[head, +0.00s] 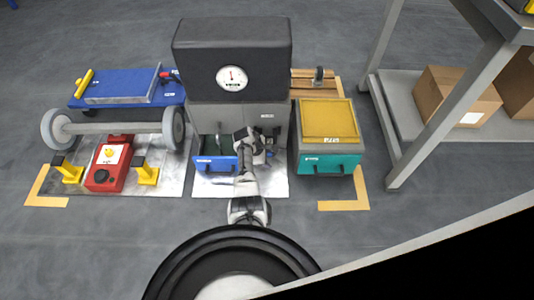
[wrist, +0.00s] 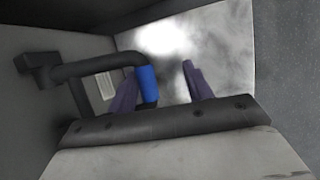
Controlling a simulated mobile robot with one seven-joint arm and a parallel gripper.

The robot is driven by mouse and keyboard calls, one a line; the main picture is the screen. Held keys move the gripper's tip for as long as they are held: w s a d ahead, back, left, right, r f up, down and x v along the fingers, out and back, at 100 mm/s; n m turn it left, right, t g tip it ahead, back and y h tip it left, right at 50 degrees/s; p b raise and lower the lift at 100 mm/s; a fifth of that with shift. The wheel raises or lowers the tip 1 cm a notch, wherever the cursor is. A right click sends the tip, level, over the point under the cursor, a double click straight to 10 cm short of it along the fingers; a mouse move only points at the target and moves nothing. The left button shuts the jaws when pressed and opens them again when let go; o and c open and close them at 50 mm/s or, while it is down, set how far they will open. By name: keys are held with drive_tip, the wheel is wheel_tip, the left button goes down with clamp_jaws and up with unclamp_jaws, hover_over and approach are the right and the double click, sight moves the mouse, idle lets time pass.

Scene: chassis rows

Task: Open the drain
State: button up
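A dark bent pipe-like lever (wrist: 95,66) with a blue sleeve (wrist: 148,84) near its end shows in the wrist view, on the grey wall at left. It looks like the drain handle, but no label is legible. My gripper (wrist: 160,74) is open, with its two purple-grey fingers apart. The blue sleeve appears between them, nearer the left finger; I cannot tell whether they touch. In the head view my gripper (head: 250,143) is at the front of the grey cabinet (head: 205,112), below the round gauge (head: 232,78). My arm and gripper partly hide the lever there.
A blue drawer (head: 215,164) stands left of my arm. A teal box with a yellow top (head: 327,122) is at right. A red jack (head: 107,167), yellow stands and a wheeled axle (head: 115,128) lie at left. A grey shelf (head: 410,110) is far right.

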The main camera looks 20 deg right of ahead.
drive_tip(key=p+v, duration=0.6)
drive_tip(key=v, duration=0.8)
drive_tip(key=shift+p, duration=0.4)
drive_tip(key=shift+s+f, duration=0.1)
